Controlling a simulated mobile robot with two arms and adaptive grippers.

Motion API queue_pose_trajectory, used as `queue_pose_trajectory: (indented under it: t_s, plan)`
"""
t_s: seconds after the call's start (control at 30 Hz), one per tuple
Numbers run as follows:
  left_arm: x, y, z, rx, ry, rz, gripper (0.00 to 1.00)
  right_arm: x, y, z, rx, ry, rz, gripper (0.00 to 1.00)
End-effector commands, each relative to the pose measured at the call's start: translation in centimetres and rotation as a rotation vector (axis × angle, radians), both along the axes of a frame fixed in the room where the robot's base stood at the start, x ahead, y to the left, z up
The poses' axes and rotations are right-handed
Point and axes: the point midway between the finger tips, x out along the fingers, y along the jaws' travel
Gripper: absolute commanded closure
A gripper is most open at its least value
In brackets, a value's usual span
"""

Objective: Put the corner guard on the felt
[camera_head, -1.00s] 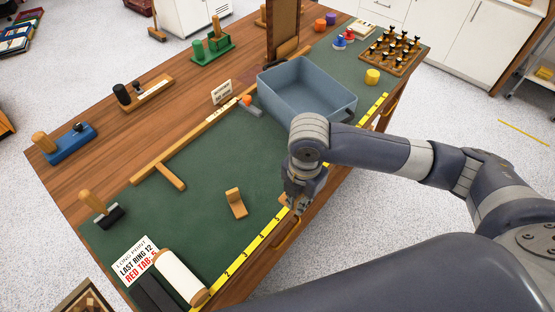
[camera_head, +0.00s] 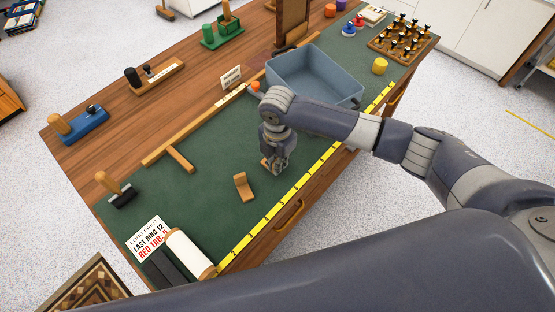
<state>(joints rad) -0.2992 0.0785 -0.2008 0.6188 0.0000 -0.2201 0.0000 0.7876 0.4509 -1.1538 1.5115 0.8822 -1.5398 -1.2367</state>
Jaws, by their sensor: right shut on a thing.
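The green felt (camera_head: 213,167) covers the front part of the wooden bench. My right gripper (camera_head: 274,168) is over the felt, right of its middle and in from the yellow ruler strip. It is shut on a small tan wooden piece, the corner guard (camera_head: 266,163), which is mostly hidden by the fingers. I cannot tell whether the piece touches the felt. Another tan L-shaped wooden piece (camera_head: 243,188) rests on the felt just left of and nearer than the gripper. My left gripper is not in view.
A blue-grey bin (camera_head: 314,83) stands behind my right arm. A wooden T-square (camera_head: 180,158) lies to the left. A yellow ruler strip (camera_head: 300,181) runs along the front edge.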

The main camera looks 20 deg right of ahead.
Motion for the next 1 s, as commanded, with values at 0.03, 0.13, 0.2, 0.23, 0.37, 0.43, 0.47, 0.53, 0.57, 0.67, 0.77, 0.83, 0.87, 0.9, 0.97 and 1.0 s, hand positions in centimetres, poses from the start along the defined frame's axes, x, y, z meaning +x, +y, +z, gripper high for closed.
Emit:
queue_pose_trajectory:
  t_s: [0.03,0.13,0.2,0.23,0.37,0.43,0.47,0.53,0.57,0.67,0.77,0.83,0.87,0.9,0.97,1.0]
  plan:
    - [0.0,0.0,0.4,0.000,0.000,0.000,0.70,0.0,0.0,-0.2,0.001,-0.001,-0.001,1.00]
    - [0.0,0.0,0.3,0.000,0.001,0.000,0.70,0.0,0.0,-0.6,0.000,-0.002,-0.001,1.00]
    - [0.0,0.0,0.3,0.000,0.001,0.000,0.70,0.0,0.0,-0.7,0.000,-0.002,0.000,1.00]
    - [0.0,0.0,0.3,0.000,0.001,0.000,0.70,0.0,0.0,-0.7,0.000,-0.002,0.000,1.00]
    - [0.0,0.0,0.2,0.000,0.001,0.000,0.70,0.0,0.0,-0.7,0.001,-0.002,-0.001,1.00]
    - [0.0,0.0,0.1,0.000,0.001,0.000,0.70,0.0,0.0,-1.0,0.001,-0.001,-0.001,1.00]
    - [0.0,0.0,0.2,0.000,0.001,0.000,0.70,0.0,0.0,-0.9,0.001,-0.002,-0.001,0.86]
    - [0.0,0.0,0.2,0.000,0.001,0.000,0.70,0.0,0.0,-0.9,0.001,-0.002,-0.001,0.70]
    - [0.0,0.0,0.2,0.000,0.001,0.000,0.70,0.0,0.0,-0.9,0.001,-0.002,-0.001,0.70]
    - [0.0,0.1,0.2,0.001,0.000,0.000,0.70,0.0,0.0,-0.9,0.001,-0.002,-0.001,0.70]
    - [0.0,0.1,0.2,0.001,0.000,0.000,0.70,0.0,0.0,-0.9,0.001,-0.002,-0.001,0.70]
    - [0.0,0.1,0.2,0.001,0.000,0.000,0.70,0.0,0.0,-0.8,0.001,-0.002,-0.001,0.70]
    - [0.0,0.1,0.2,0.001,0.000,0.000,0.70,0.0,0.0,-0.8,0.001,-0.002,-0.001,0.70]
    - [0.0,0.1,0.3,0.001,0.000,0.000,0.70,0.1,0.0,-0.6,0.001,-0.003,-0.001,0.70]
    - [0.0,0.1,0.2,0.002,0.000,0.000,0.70,0.1,0.0,-0.3,0.002,-0.005,0.000,0.70]
    - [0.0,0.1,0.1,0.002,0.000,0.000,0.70,0.2,0.0,0.1,0.002,-0.006,0.000,0.70]
